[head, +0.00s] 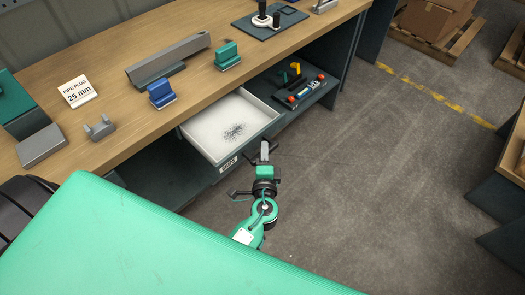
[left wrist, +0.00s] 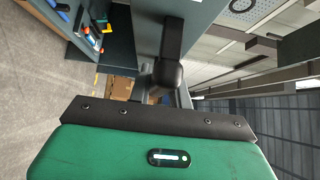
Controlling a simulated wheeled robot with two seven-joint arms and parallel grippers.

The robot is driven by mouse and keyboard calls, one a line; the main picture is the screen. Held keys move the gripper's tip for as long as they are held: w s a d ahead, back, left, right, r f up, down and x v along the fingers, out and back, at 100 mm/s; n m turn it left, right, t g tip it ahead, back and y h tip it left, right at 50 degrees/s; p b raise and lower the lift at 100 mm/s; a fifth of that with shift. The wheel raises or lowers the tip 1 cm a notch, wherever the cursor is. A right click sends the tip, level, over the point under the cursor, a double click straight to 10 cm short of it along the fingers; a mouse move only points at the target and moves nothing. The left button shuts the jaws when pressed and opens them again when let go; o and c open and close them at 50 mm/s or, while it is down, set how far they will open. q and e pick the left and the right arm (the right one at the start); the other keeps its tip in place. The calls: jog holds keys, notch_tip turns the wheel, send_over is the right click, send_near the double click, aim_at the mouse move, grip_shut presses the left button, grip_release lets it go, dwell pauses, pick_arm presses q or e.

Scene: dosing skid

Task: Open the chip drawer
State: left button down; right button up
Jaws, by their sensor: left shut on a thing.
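The chip drawer (head: 197,138) stands pulled out from under the workbench in the head view. Its white tray has a patch of dark chips (head: 234,131) inside, and its dark front carries a small white label (head: 228,164). My left gripper (head: 264,149) is at the right part of the drawer front, shut on the drawer handle. The handle itself is mostly hidden by the gripper. In the left wrist view the dark gripper fingers (left wrist: 167,78) show close up against the drawer front. My right gripper is not in view.
The wooden benchtop (head: 120,50) holds a blue block (head: 161,94), a green block (head: 228,56), a grey angle piece (head: 168,62) and a pipe plug card (head: 77,92). A tool tray (head: 298,88) sits on the shelf right of the drawer. The floor (head: 370,180) to the right is clear.

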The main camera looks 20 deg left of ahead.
pick_arm(q)
jog(key=c, duration=1.3)
grip_release()
jog(key=shift+s, duration=0.15)
jog(key=shift+b+v, duration=1.45)
jog(key=shift+v, duration=5.35)
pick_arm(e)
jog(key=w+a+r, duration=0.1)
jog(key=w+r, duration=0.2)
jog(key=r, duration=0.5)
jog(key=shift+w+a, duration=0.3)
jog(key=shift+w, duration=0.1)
pick_arm(q)
jog(key=shift+f, duration=0.1)
